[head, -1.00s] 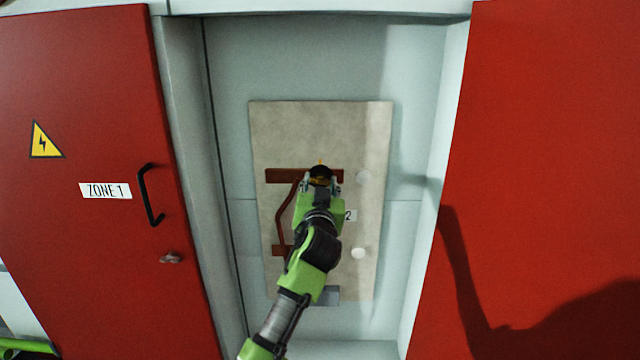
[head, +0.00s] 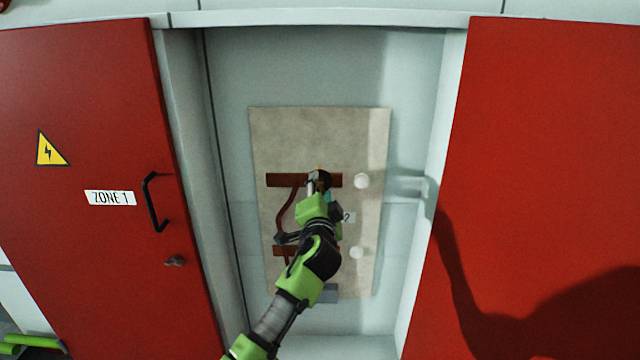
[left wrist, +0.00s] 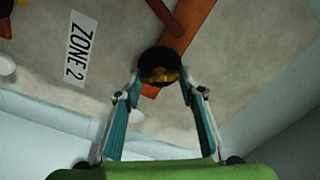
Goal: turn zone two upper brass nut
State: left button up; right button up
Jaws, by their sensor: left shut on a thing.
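The upper brass nut (left wrist: 160,74) sits with a dark round part (left wrist: 158,60) at the upper red-brown bar (head: 282,180) on the beige panel (head: 310,135). My left gripper (left wrist: 159,78) is shut on the nut, one finger on each side of it in the left wrist view. In the head view my left gripper (head: 319,183) covers most of the nut. The ZONE 2 label (left wrist: 80,48) lies to the left in the left wrist view and is partly hidden by my arm in the head view. My right gripper is not in view.
The panel sits in a pale recess between the red ZONE 1 door (head: 100,270), with its black handle (head: 152,203), and a red panel (head: 545,150) on the right. White knobs (head: 361,181) and a lower red-brown bar (head: 280,250) are close to my arm.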

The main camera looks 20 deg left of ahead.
pick_arm(q)
jog(key=m+p, duration=0.1)
jog(key=m, duration=0.2)
jog(key=shift+f+m+p, duration=0.1)
jog(key=shift+m+p, duration=0.6)
jog(key=shift+m, duration=0.4)
jog(key=o, duration=1.1)
jog(key=v, duration=1.2)
